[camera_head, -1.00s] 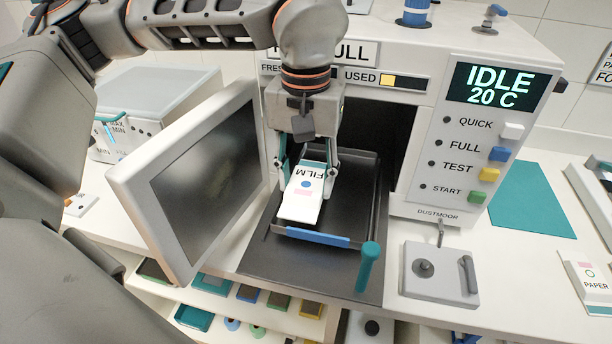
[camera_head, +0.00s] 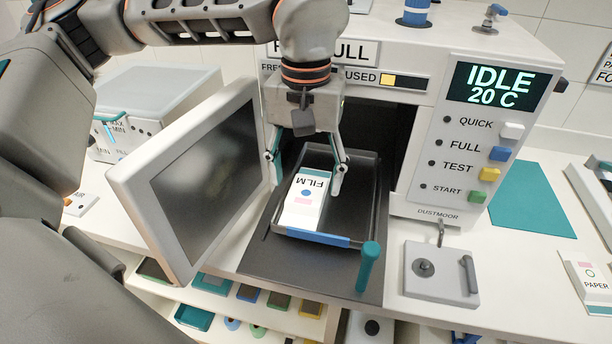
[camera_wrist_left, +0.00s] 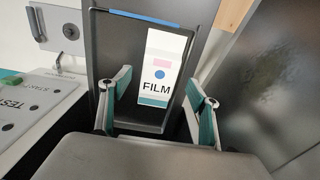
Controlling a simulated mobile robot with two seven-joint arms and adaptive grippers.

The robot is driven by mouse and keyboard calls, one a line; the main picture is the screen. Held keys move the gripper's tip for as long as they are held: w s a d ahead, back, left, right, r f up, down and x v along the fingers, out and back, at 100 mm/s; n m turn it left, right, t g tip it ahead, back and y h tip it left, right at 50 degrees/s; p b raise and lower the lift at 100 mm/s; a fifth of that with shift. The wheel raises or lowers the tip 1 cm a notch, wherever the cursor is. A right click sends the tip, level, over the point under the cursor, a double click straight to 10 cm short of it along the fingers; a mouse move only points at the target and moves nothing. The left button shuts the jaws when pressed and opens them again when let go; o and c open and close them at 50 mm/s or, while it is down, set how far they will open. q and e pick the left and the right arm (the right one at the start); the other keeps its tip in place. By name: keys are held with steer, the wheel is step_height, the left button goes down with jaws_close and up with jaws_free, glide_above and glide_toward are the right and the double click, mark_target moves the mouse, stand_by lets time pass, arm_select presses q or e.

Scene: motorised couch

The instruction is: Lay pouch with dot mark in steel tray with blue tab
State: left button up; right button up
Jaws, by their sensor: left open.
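The pouch with the dot mark (camera_head: 305,199) is white, reads FILM, and has a blue dot, a pink patch and a teal end band. It lies in the left part of the steel tray with the blue tab (camera_head: 371,190); it also shows in the left wrist view (camera_wrist_left: 161,70). The tray's blue tab (camera_head: 318,237) is on its front rim. My left gripper (camera_head: 304,181) is open, with its fingers on either side of the pouch's far end and clear of it. In the left wrist view the left gripper (camera_wrist_left: 158,95) shows the same gap. My right gripper is not seen.
The tray sits on a dark shelf (camera_head: 262,258) before the open machine. The open door (camera_head: 205,180) stands close left of my gripper. A teal-handled post (camera_head: 368,266) rises at the tray's front right. A second pouch marked PAPER (camera_head: 590,284) lies far right.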

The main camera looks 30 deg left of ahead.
arm_select(q)
step_height(320, 180, up, 11)
steer(key=shift+r, duration=0.2)
stand_by(0.9)
